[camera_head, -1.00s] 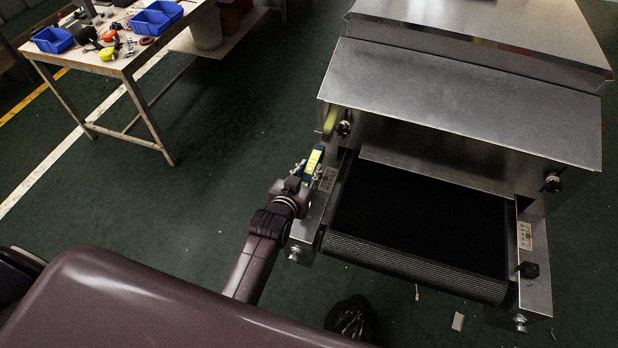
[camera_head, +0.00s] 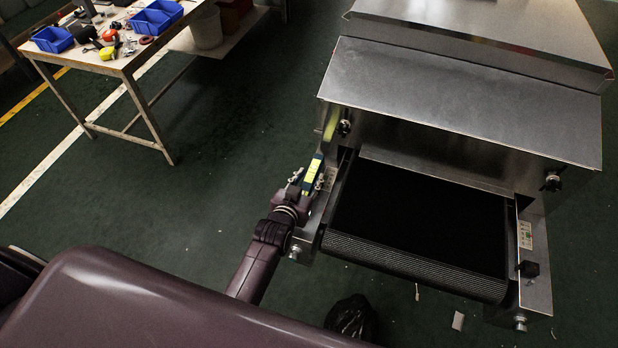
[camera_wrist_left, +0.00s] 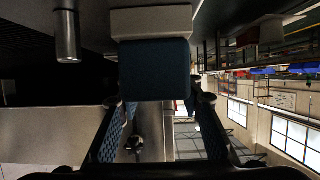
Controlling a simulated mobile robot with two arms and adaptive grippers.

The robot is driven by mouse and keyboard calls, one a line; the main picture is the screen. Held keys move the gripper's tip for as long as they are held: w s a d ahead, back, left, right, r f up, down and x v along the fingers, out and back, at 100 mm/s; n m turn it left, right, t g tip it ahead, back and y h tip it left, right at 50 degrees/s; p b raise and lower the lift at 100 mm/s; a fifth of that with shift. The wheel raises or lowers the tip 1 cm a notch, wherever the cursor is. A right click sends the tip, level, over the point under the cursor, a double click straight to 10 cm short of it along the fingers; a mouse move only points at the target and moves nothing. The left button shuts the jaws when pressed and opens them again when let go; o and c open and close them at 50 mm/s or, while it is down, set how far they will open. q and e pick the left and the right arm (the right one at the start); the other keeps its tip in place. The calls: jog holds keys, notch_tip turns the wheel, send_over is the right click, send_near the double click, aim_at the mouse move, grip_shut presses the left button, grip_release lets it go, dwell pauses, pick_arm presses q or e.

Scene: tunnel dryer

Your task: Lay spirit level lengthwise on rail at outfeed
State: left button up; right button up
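The spirit level (camera_head: 314,173), dark blue with a yellow face, is at the left edge of the conveyor's outfeed end. My left gripper (camera_head: 307,184) is shut on it. In the left wrist view, its blue end (camera_wrist_left: 155,72) sits between the two fingers, with a pale part along one side. The level overlaps the left metal side rail (camera_head: 312,220) and its label in the head view; I cannot tell whether it touches the rail. Its long side runs roughly along the rail. My right gripper is out of view.
The black belt (camera_head: 420,215) lies right of the left rail, with the steel dryer hood (camera_head: 460,100) behind it. A right rail (camera_head: 535,265) carries a dark knob. A workbench (camera_head: 125,65) with blue bins stands far left. A black bag (camera_head: 350,318) lies on the floor.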

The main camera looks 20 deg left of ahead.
pick_arm(q)
jog(key=shift+o, duration=0.3)
jog(key=shift+r, duration=0.1)
jog(key=v, duration=1)
jog(key=shift+s+r+b, duration=0.2)
jog(key=shift+s+b, duration=0.15)
jog(key=shift+s+r, duration=0.3)
jog(key=shift+s, duration=0.25)
